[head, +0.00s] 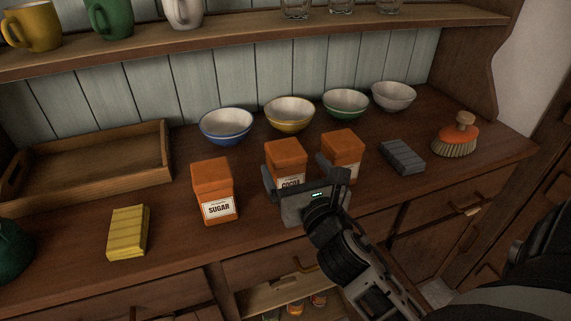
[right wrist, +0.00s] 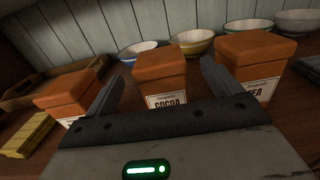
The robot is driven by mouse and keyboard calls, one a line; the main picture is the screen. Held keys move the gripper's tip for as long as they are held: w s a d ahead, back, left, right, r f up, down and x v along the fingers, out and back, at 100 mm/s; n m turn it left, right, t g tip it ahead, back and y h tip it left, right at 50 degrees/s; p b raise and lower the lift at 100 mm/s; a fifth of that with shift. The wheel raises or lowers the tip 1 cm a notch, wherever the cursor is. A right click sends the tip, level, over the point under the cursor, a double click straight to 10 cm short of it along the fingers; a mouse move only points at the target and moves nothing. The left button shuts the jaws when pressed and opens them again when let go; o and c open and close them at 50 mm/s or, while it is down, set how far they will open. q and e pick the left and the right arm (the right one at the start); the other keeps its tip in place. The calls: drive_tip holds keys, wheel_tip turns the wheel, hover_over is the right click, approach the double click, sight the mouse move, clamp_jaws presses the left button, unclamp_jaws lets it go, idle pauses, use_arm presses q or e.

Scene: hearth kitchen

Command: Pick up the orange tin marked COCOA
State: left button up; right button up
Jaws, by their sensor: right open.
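The orange tin marked COCOA (head: 285,153) stands upright on the wooden counter, in the middle of a row of three orange tins. Its label is partly hidden by my right gripper in the head view, but COCOA reads in the right wrist view (right wrist: 161,80). My right gripper (head: 296,173) is open and empty, just in front of the COCOA tin. In the right wrist view the tin shows between the two fingers, beyond the palm. I cannot tell whether the fingers reach alongside it. My left gripper is not in view.
The SUGAR tin (head: 212,187) stands left; another orange tin (head: 342,148), its label ending in EA, stands close right. Several bowls (head: 290,113) line the back.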

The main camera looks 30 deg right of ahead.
sight(282, 148)
drive_tip(key=x, duration=0.8)
drive_tip(key=shift+f+p, duration=0.25)
drive_tip(key=shift+p, duration=0.1)
drive_tip(key=c, duration=1.3)
